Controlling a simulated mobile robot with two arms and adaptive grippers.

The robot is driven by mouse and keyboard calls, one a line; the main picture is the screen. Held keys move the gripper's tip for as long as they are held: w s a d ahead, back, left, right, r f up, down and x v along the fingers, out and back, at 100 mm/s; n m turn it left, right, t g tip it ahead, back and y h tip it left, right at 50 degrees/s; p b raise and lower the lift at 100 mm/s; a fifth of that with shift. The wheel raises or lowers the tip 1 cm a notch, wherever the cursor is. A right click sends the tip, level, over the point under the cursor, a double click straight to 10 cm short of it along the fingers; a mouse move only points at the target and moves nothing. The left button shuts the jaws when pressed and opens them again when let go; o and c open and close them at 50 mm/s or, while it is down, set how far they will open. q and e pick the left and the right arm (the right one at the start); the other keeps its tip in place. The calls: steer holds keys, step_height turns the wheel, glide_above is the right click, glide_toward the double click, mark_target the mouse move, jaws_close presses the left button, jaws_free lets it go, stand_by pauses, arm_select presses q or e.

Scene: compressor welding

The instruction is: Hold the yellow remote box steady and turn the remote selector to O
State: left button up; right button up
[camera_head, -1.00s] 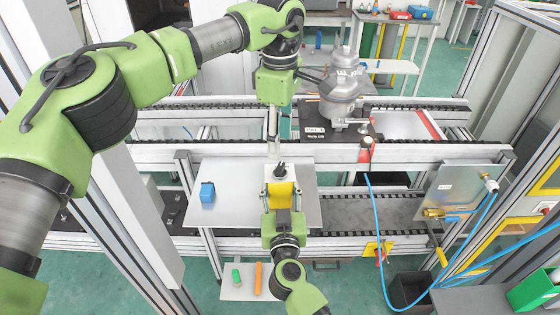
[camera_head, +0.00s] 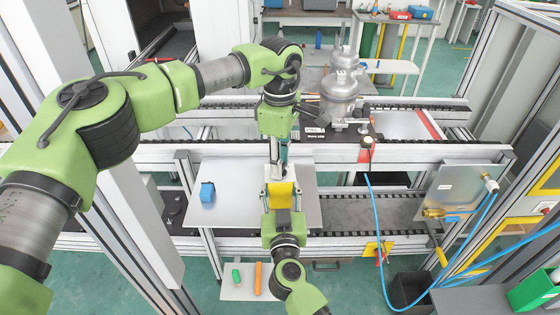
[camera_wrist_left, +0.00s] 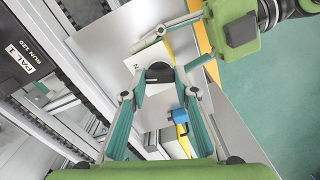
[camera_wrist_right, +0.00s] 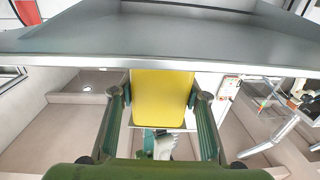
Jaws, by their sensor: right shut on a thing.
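The yellow remote box (camera_head: 281,196) is over the grey work plate in the head view. My right gripper (camera_wrist_right: 160,96) comes from the near side and is shut on the box, one finger along each side. My left gripper (camera_head: 278,176) points down onto the top of the box. In the left wrist view its fingers (camera_wrist_left: 159,95) stand apart, with the black remote selector (camera_wrist_left: 158,72) between and just beyond the tips. I see gaps beside the knob. Left fingers hide the selector in the head view, and I cannot read its setting.
A blue hose (camera_head: 377,230) hangs at right. The plate's left half is mostly clear.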

stand_by(0.3)
arm_select(q)
steer(key=n, duration=0.4)
steer(key=shift+n, duration=2.4)
steer(key=shift+w, duration=0.1)
steer(key=o, duration=1.1)
step_height(320, 180, up, 12)
steer(key=shift+r, duration=0.1)
